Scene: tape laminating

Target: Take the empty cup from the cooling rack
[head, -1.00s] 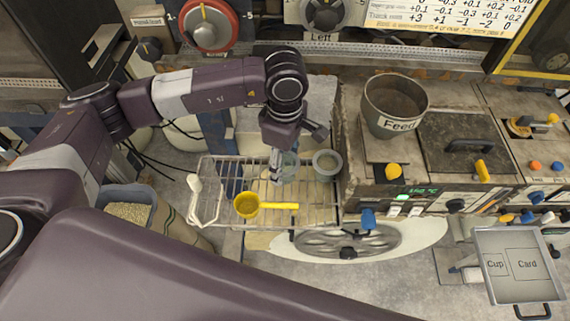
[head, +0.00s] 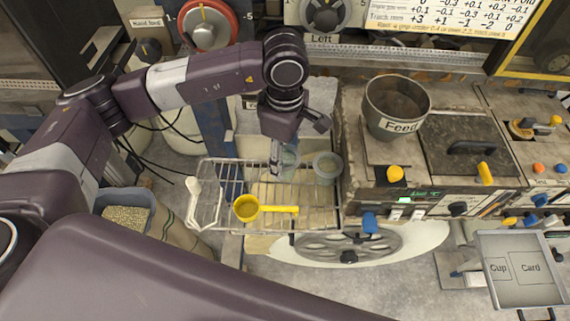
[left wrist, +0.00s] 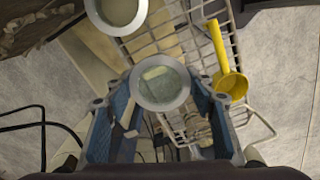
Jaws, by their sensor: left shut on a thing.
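My left gripper (head: 277,164) is over the back of the wire cooling rack (head: 222,188). It is shut on a small grey-rimmed cup (head: 290,162). In the left wrist view the cup (left wrist: 160,85) sits between the blue fingers of the gripper (left wrist: 162,100), with its mouth toward the camera. A pale patch shows inside it; I cannot tell whether this is content or the base seen through. A second, similar cup (head: 327,164) stands beside it to the right, and it also shows in the left wrist view (left wrist: 118,12). My right gripper is not in view.
A yellow scoop (head: 246,208) lies on the front of the rack. A metal pot marked Feed (head: 397,104) stands on the machine at right. A tray with spaces marked Cup and Card (head: 525,290) is at lower right. A grain bin (head: 125,216) stands at left.

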